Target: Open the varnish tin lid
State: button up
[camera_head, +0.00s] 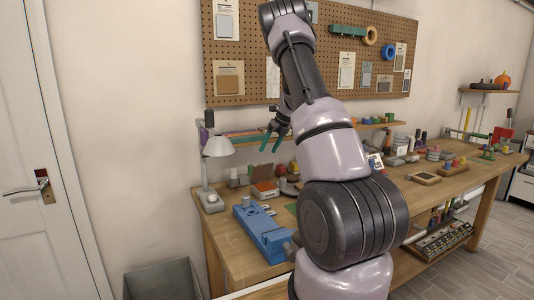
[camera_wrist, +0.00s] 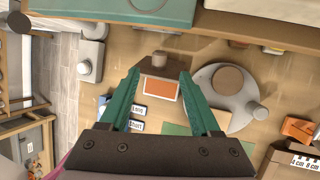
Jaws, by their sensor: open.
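My gripper (camera_head: 271,147) is above the left part of the workbench, its two green fingers apart with nothing between them. In the wrist view my gripper (camera_wrist: 159,75) also shows open, pointing down at the bench.
A blue vise-like tool (camera_head: 262,232) and a white lamp (camera_head: 213,170) stand on the workbench (camera_head: 225,258) at left. A grey rounded thing with a brown disc (camera_wrist: 228,80) lies right of the fingers. A shelf and pegboard (camera_head: 240,55) are behind.

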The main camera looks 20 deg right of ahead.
aim_at(260, 171)
jog(key=shift+s+a+t, duration=0.1)
jog(key=shift+a+t, duration=0.05)
jog(key=shift+t, duration=0.15)
jog(key=c, duration=0.9)
jog(key=s+a+t, duration=0.2)
jog(key=s, duration=0.1)
jog(key=shift+s+h, duration=0.2)
jog(key=shift+h, duration=0.1)
grip_shut()
jog(key=s+f+h, duration=0.2)
jog(key=s+f, duration=0.1)
jog(key=s, duration=0.5)
jog(key=shift+m+t, duration=0.3)
jog(key=x, duration=1)
jog(key=shift+d, duration=0.2)
jog(key=shift+w+r, duration=0.85)
jog(key=shift+w, duration=0.3)
jog(key=shift+w+r, duration=0.2)
jog(key=shift+w, duration=0.4)
